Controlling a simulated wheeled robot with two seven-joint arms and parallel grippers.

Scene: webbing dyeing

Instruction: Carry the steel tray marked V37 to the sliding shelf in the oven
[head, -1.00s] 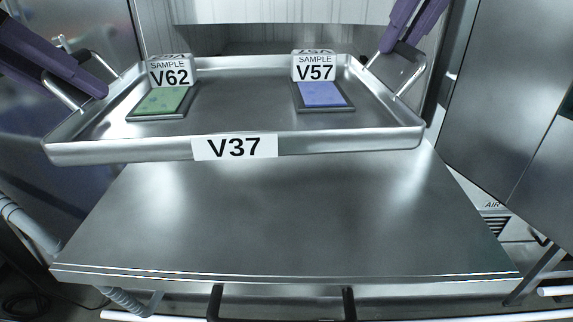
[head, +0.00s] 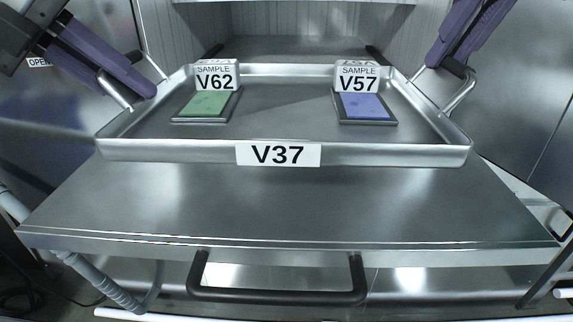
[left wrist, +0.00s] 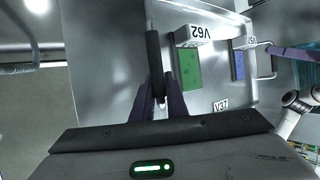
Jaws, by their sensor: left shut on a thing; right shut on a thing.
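The steel tray marked V37 (head: 285,112) is held level above the steel sliding shelf (head: 290,205), which extends from the oven opening. Whether it touches the shelf at its back is hidden. My left gripper (head: 143,88) is shut on the tray's left handle; the left wrist view shows its purple fingers (left wrist: 160,106) around the dark handle bar (left wrist: 154,60). My right gripper (head: 442,58) is shut on the right handle. On the tray stand a green sample with card V62 (head: 206,103) and a blue sample with card V57 (head: 364,106).
The oven opening (head: 285,18) lies behind the tray, with steel panels on both sides. A black pull handle (head: 278,296) is at the shelf's front edge. A pale hose (head: 95,278) runs at the lower left. The shelf's front part is clear.

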